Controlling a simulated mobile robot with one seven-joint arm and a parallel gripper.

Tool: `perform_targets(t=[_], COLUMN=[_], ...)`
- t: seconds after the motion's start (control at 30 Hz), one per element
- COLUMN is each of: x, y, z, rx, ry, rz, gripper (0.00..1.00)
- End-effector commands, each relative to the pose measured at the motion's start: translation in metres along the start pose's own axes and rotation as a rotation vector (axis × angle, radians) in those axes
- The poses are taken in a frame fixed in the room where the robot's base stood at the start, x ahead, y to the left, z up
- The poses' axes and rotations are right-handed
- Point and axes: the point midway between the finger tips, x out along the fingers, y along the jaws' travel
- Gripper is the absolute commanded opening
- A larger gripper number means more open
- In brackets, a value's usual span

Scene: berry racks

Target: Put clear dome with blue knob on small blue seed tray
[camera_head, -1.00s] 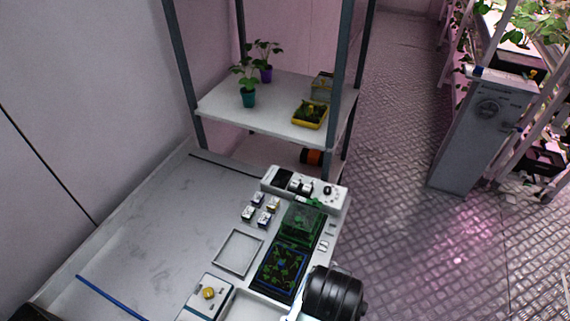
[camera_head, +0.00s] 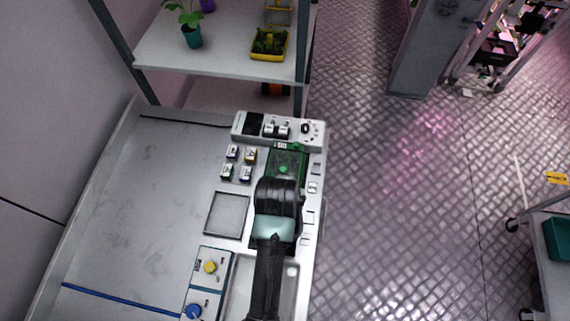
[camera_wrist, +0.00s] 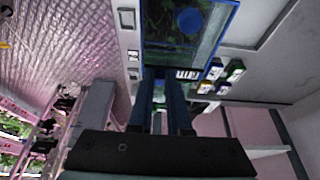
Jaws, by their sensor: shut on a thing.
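A dark panel with blue edges (camera_wrist: 225,32) and a round blue knob (camera_wrist: 190,20) fills the top of the wrist view, with green seedlings below. I take it for the clear dome over the small blue seed tray. I cannot tell whether the dome touches the tray. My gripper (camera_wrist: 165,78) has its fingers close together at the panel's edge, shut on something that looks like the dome. The grip itself is hard to make out. In the head view my wrist covers the blue tray and the dome.
A green, clear-sided box (camera_head: 288,165) stands behind my wrist. Small labelled blocks (camera_head: 238,163), an empty grey tray (camera_head: 227,215) and a unit with yellow and blue knobs (camera_head: 210,267) lie left.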

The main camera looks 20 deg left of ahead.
Motion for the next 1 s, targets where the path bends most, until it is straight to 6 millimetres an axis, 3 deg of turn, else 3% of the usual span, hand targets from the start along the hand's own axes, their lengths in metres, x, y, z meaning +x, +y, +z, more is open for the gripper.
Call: perform_targets(t=[0.2, 0.4, 0.43, 0.6, 1.0], x=[0.023, 0.025, 0.025, 0.025, 0.015], y=[0.000, 0.000, 0.000, 0.001, 0.001], z=[0.010, 0.011, 0.012, 0.012, 0.011], rx=[0.000, 0.001, 0.001, 0.001, 0.001], ry=[-0.001, -0.003, -0.004, -0.004, -0.002], rz=[0.000, 0.000, 0.000, 0.001, 0.001], gripper=[0.00, 0.00, 0.20, 0.46, 0.46])
